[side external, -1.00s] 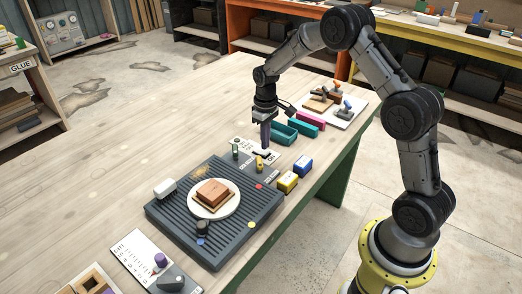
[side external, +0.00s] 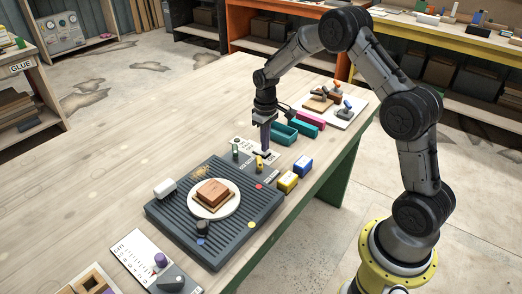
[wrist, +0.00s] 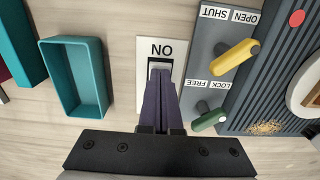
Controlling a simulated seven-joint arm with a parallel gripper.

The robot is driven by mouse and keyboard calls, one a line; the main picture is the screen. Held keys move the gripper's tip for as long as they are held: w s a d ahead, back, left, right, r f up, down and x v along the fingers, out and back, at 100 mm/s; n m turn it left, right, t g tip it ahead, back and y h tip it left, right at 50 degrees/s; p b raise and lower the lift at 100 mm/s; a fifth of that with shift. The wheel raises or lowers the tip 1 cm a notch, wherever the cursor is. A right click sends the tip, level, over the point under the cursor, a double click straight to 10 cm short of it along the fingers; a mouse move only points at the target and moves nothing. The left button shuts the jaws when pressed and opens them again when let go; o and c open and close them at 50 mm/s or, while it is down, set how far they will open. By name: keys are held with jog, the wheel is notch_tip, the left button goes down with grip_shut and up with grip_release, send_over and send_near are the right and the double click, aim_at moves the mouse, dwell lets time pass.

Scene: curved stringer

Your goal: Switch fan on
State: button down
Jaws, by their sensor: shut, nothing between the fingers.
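A white switch plate (wrist: 144,92) carries a label that reads ON when turned the right way up; it appears upside down in the wrist view. A small switch (wrist: 160,64) sits in a dark-rimmed slot below the letters. My gripper (wrist: 160,76) is shut, its purple fingers together with nothing between them. Its tips are at the switch and partly hide it; I cannot tell whether they touch. In the side view my gripper (side external: 264,152) points down at the white plate (side external: 241,143). I cannot make out a fan for certain.
A grey panel beside the plate has a yellow lever (wrist: 236,55) marked OPEN and SHUT and a green lever (wrist: 208,121) marked LOCK and FREE. A teal bin (wrist: 54,77) stands left. A slatted grey unit (side external: 166,215) bears a round plate with brown blocks.

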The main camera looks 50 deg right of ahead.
jog(key=shift+f, duration=0.5)
jog(key=shift+r, duration=3.55)
